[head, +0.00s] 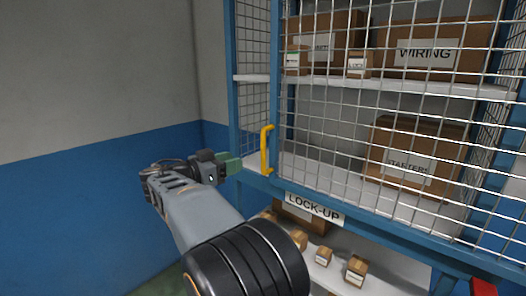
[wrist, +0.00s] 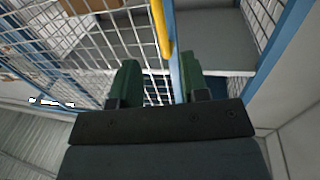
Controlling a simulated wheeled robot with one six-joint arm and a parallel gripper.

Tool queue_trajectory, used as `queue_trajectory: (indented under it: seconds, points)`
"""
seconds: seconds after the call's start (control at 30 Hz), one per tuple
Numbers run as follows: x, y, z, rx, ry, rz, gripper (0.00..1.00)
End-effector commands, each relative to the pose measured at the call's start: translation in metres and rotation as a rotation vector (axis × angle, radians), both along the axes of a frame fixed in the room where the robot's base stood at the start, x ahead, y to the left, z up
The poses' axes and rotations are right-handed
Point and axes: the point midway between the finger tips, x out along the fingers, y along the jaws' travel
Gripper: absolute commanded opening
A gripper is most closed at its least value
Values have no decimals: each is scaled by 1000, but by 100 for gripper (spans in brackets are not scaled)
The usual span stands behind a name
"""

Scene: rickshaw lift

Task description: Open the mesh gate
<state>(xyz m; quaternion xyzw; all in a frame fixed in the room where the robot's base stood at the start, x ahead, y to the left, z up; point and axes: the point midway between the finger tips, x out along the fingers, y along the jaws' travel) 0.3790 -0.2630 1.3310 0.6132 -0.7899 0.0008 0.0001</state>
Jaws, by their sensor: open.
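The mesh gate (head: 390,120) is a wire grid in a blue frame on the front of the lock-up cage. Its yellow handle (head: 265,150) stands upright at the gate's left edge, and it also shows at the top of the wrist view (wrist: 161,28). My gripper (head: 228,165) is open and empty, left of the handle and near its lower end. In the wrist view, the green fingers (wrist: 158,82) are spread, with the handle ahead and between their lines. A gap shows between the gate's blue edge bar (wrist: 181,70) and the post; I cannot tell whether the gate is ajar.
Behind the mesh, shelves hold boxes labelled WIRING (head: 430,50) and STARTERS (head: 412,155). A LOCK-UP sign (head: 314,207) hangs on the rail above small boxes (head: 356,269). A blue post (head: 233,60) stands left of the handle. The blue and grey wall (head: 90,180) is at left.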

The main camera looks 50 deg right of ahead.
Motion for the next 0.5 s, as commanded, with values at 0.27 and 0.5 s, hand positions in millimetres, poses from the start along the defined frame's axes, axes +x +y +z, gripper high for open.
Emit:
queue_trajectory:
  seconds: [0.27,0.5]
  points:
    - [-15,-54,4,2,5,-5,41]
    - [-23,-90,2,3,3,-3,41]
